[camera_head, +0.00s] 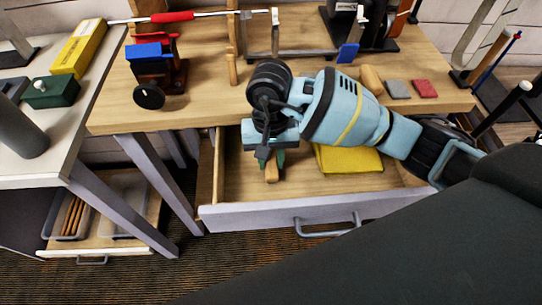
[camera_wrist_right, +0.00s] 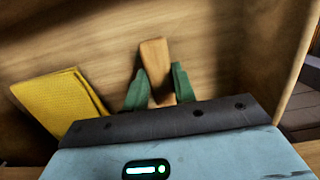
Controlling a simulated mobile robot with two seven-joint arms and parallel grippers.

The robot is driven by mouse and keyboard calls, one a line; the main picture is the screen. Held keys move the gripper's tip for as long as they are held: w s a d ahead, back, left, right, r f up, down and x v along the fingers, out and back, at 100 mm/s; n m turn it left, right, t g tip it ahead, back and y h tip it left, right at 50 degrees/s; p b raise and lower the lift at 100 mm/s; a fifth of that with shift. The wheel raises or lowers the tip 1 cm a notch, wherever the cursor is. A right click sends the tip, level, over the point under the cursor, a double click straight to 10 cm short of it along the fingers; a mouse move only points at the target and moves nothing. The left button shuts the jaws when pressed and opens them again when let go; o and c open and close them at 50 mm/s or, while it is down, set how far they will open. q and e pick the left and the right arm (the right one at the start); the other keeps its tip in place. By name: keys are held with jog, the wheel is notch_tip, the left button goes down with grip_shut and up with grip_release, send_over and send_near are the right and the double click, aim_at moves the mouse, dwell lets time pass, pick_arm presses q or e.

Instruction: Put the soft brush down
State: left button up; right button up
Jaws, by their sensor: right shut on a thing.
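My right gripper (camera_head: 274,160) reaches down into the open drawer (camera_head: 250,216) under the workbench. Its green fingers are shut on the soft brush (camera_head: 271,174), of which only a light wooden part shows. In the right wrist view, the brush (camera_wrist_right: 153,58) stands out between the two fingers (camera_wrist_right: 158,90) over the wooden drawer floor. The bristles are hidden, and I cannot tell whether the brush touches the floor. My left gripper is not in view.
A folded yellow cloth (camera_head: 348,161) lies in the drawer to the right of the gripper. Bare drawer floor lies to the left. The workbench (camera_head: 205,105) above carries a red-and-blue vise (camera_head: 150,62), a wooden peg (camera_head: 232,68), and grey (camera_head: 398,89) and red (camera_head: 424,89) blocks.

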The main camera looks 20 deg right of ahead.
jog(key=shift+f, duration=0.2)
jog(key=o, duration=0.9)
jog(key=shift+r, duration=0.2)
jog(key=r, duration=0.4)
jog(key=w+r, duration=0.1)
jog(key=r, duration=0.7)
jog(key=shift+w+d, duration=0.2)
jog(key=shift+f, duration=0.1)
